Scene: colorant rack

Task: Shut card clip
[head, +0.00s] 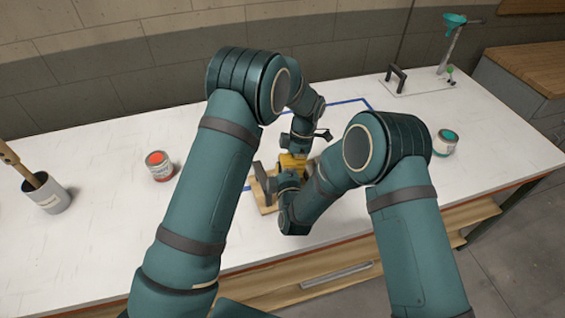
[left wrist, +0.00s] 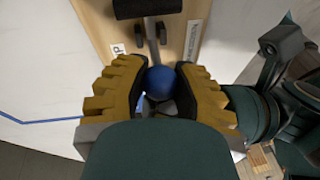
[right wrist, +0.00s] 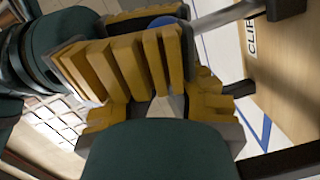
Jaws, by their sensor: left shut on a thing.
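A blue ball knob (left wrist: 160,81) sits on the end of a thin grey lever (left wrist: 155,42) over a wooden board (left wrist: 92,20). My left gripper (left wrist: 158,92) has its yellow fingers shut around the knob. The right wrist view shows the knob (right wrist: 163,21) partly behind yellow fingers, with a "CLIP" label (right wrist: 250,38) on the board (right wrist: 285,85). A black bar (left wrist: 148,8) crosses the lever. In the head view, the arms largely hide the clip.
On the white table stand a red-topped can (head: 160,167) and a grey cup with a brush (head: 45,194) at left, and a teal-topped can (head: 445,143) at right. A stand with a teal funnel (head: 453,30) is at the back right.

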